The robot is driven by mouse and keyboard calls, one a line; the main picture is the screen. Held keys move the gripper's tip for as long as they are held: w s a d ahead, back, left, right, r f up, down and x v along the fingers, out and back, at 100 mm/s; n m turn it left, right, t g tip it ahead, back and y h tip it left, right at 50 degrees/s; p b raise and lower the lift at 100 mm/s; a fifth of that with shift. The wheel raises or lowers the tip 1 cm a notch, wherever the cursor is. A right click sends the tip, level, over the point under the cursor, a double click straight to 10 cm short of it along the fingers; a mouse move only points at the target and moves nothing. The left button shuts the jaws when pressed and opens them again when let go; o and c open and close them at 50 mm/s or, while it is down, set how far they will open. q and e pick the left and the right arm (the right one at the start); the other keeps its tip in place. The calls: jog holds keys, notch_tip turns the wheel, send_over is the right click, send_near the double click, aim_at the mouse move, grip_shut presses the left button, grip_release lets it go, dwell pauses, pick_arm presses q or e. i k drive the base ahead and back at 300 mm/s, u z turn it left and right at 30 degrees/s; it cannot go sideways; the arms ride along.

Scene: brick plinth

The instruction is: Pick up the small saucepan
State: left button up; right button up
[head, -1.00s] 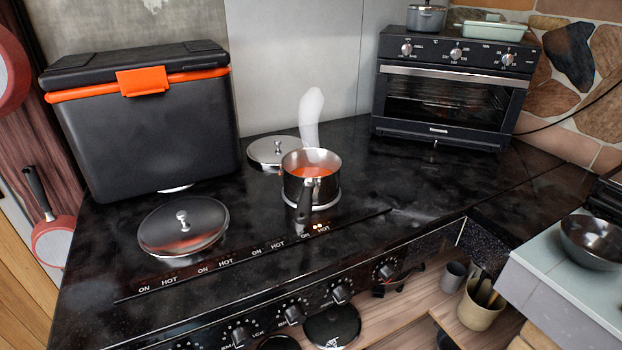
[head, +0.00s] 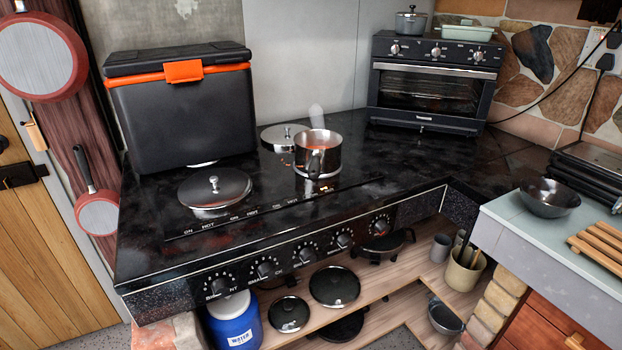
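The small saucepan (head: 317,158) is a shiny metal pot with a dark handle that points toward the front of the stove. It stands upright on the black stove top (head: 262,212) and holds something orange-red, with a pale wisp of steam above it. Neither of my grippers shows in the head view.
A round lid (head: 215,188) lies front left of the saucepan and another lid (head: 283,136) lies behind it. A black cooler box (head: 185,120) with an orange latch stands at the back left. A toaster oven (head: 425,85) stands at the back right. The stove's right side is clear.

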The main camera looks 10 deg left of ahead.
aim_at(317, 150)
jog(key=u, duration=0.15)
jog(key=k, duration=0.4)
jog(key=z, duration=1)
jog(key=i, duration=1.35)
jog(key=u, duration=0.95)
